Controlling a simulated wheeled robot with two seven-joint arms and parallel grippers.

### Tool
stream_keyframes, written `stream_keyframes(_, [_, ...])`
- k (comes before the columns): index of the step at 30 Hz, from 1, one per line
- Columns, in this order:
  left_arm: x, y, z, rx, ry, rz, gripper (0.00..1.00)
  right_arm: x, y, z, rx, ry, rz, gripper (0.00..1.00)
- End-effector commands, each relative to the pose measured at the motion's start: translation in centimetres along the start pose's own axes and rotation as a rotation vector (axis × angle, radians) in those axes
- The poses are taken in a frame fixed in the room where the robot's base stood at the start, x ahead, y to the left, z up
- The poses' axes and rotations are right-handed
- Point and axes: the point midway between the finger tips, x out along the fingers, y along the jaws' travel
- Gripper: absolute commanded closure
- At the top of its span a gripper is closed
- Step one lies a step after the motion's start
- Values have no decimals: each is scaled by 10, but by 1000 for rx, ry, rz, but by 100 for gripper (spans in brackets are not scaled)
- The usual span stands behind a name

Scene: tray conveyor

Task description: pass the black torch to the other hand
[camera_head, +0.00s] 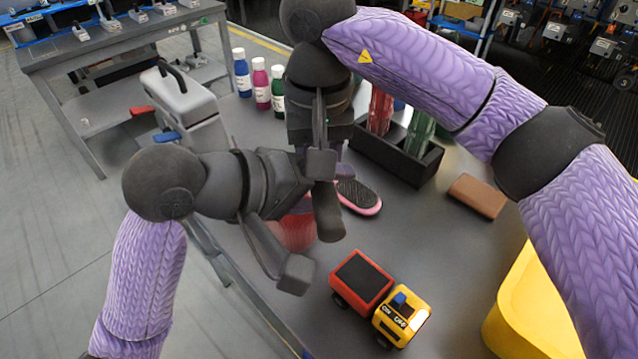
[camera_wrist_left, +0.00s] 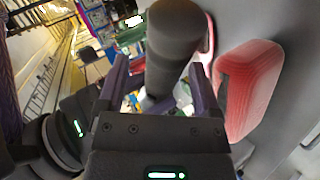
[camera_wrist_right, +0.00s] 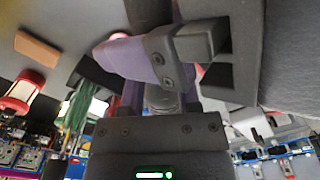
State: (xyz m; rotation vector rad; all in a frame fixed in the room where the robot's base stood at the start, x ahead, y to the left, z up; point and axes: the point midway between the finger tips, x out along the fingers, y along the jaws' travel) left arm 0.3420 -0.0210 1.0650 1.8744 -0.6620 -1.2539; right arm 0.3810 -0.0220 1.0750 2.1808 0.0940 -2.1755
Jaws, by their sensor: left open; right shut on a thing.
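The black torch (camera_head: 328,214) hangs roughly upright above the table in the head view, its lower end showing below the grippers. My right gripper (camera_head: 320,135) is above it and shut on it; the grip itself is mostly hidden. My left gripper (camera_head: 304,222) is open, with one finger on each side of the torch. In the left wrist view, the torch (camera_wrist_left: 172,48) stands between the two open fingers. In the right wrist view, a left finger (camera_wrist_right: 185,45) crosses in front and hides most of the torch. I cannot tell whether the left fingers touch it.
Below are a red rounded object (camera_head: 292,234), a pink-edged dark item (camera_head: 358,196) and a toy truck (camera_head: 362,279). A black crate (camera_head: 392,163), a brown block (camera_head: 477,195), a yellow bin (camera_head: 535,310), several bottles (camera_head: 261,86) and a grey case (camera_head: 185,98) stand around.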

Motion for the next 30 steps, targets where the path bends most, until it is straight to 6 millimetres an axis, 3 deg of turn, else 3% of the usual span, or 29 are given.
stream_keyframes(3, [0, 0, 0, 0, 0, 0, 17, 0, 0, 0, 0, 0, 0, 100])
stream_keyframes(15, [-1, 1, 0, 0, 0, 3, 100, 0, 0, 0, 0, 0, -1, 100])
stream_keyframes(19, [-1, 1, 0, 0, 0, 5, 100, 0, 0, 0, 0, 0, -1, 100])
stream_keyframes(20, [-1, 1, 0, 1, 0, 6, 100, 0, 0, 0, 0, 0, -1, 54])
stream_keyframes(21, [-1, 1, 0, 1, 0, 6, 100, 0, 0, 0, 0, 0, -1, 46])
stream_keyframes(25, [-1, 1, 0, 0, 0, 4, 100, 0, 0, 0, 0, 0, 0, 18])
stream_keyframes(30, [-1, 1, 0, 0, 0, 3, 100, 0, 0, 0, 0, 0, 0, 17])
